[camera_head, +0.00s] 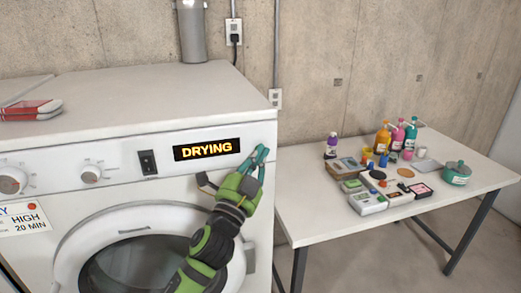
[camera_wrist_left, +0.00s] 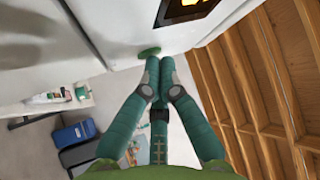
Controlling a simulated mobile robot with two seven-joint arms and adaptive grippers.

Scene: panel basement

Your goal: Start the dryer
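The white dryer (camera_head: 160,110) stands at the left, and its black display (camera_head: 207,149) reads "DRYING" in yellow letters. Part of the display also shows at the top of the left wrist view (camera_wrist_left: 188,10). A round green button (camera_wrist_left: 149,52) sits on the white panel in the left wrist view; the gripper hides it in the head view. My left gripper (camera_head: 262,154) is at the panel's right end, beside the display. In the left wrist view its fingers (camera_wrist_left: 159,68) are together and empty, with the tips close to the button. I cannot tell whether they touch it. My right gripper is out of view.
A white table (camera_head: 310,213) stands right of the dryer, carrying bottles, small boxes and a teal pot (camera_head: 456,173). A red item (camera_head: 30,110) lies on the dryer top. Two knobs and a black rocker switch (camera_head: 147,162) are left of the display.

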